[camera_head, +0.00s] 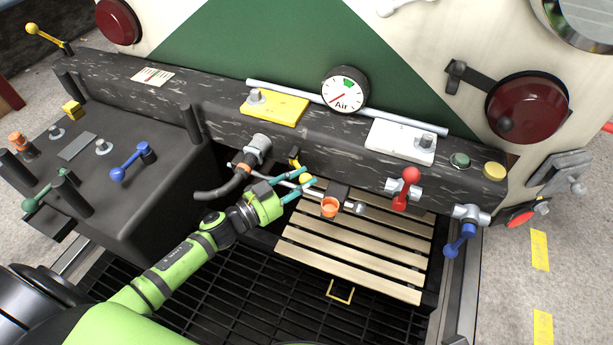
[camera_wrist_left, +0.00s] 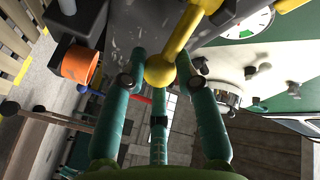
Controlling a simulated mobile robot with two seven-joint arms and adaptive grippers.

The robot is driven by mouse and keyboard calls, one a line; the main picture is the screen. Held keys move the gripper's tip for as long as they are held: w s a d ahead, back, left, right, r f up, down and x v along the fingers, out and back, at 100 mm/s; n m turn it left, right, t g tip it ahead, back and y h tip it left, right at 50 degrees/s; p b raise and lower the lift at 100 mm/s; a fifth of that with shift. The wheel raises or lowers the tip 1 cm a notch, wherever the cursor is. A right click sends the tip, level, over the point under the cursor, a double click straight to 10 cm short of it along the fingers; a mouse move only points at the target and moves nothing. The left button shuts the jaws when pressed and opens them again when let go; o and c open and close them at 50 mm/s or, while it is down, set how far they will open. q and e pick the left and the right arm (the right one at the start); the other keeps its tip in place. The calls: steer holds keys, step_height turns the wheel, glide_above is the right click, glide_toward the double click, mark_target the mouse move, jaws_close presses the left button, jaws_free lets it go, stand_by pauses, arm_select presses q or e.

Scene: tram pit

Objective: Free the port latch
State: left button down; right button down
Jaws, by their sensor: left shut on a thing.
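A yellow ball-ended lever (camera_head: 295,158), which looks like the port latch, sits under the dark beam just right of the grey hose coupling. In the left wrist view the lever (camera_wrist_left: 180,38) has its ball end between my fingertips. My left gripper (camera_head: 307,179) has teal fingers and is shut on this ball end; in the left wrist view the gripper (camera_wrist_left: 161,75) shows its fingers around the ball. In the head view the fingers partly hide the lever's lower end. My right gripper is not in view.
The dark beam (camera_head: 350,150) runs across above the gripper. A hose coupling (camera_head: 257,150) is close on its left. An orange cup (camera_head: 330,207) is close to its right, above a slatted wooden board (camera_head: 350,262). A red lever (camera_head: 408,188) and blue lever (camera_head: 461,240) are farther right.

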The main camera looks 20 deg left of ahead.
arm_select(q)
steer(key=shift+s+a+r+m+g+h, duration=0.15)
steer(key=shift+a+m+g+h, duration=0.2)
steer(key=shift+m+h, duration=0.2)
steer(key=shift+s+a+m+g+h, duration=0.1)
steer(key=shift+s+m+g+h, duration=0.05)
steer(key=shift+m+g+h, duration=0.3)
steer(key=c, duration=0.9)
jaws_free()
steer(key=shift+c, duration=0.2)
steer(key=v, duration=1.2)
